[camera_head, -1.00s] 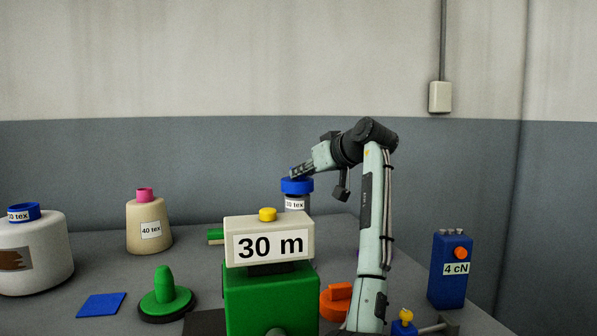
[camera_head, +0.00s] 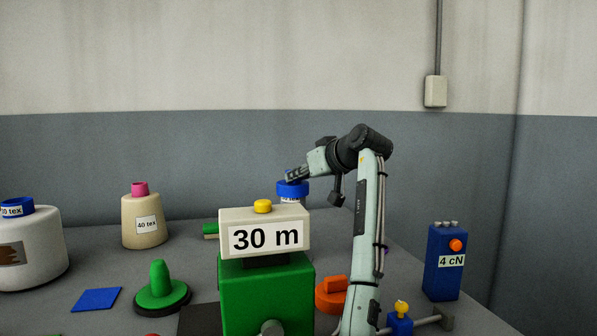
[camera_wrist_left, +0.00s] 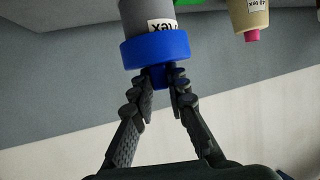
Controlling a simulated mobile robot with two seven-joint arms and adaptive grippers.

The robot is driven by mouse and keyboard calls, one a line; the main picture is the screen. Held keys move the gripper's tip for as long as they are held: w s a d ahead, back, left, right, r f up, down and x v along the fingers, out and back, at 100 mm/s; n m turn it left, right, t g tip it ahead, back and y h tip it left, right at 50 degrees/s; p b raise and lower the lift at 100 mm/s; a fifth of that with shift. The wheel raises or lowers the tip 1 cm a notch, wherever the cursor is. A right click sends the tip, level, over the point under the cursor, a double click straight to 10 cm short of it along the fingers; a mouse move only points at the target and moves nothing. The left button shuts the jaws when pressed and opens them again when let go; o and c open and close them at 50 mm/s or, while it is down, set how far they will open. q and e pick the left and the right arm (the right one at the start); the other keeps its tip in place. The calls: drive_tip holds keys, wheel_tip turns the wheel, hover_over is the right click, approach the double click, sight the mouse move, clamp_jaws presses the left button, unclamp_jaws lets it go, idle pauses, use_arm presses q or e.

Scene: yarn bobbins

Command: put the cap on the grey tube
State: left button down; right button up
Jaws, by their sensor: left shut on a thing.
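The blue cap (camera_head: 292,189) sits at the top of the upright grey tube, in the middle of the head view. My left gripper (camera_head: 291,177) is shut on the cap's small knob from above. In the left wrist view, the picture is upside down: the cap (camera_wrist_left: 156,50) covers the end of the grey tube (camera_wrist_left: 138,14), and the fingers (camera_wrist_left: 162,88) pinch the knob. No gap shows between cap and tube, but I cannot tell whether the cap is fully down. The lower tube is hidden behind the meter. My right gripper is not in view.
A green stand with a white "30 m" meter (camera_head: 264,235) stands in front of the tube. A beige cone (camera_head: 143,230), a white bobbin (camera_head: 35,255) and a green knobbed disc (camera_head: 160,290) stand left. A blue "4 cN" box (camera_head: 445,275) stands right.

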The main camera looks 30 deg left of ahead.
use_arm(q)
drive_tip(key=shift+f, duration=0.3)
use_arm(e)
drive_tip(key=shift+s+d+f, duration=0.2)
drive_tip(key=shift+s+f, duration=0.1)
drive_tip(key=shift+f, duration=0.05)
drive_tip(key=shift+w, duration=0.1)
use_arm(q)
drive_tip(key=shift+f, duration=0.25)
drive_tip(key=c, duration=1.4)
unclamp_jaws()
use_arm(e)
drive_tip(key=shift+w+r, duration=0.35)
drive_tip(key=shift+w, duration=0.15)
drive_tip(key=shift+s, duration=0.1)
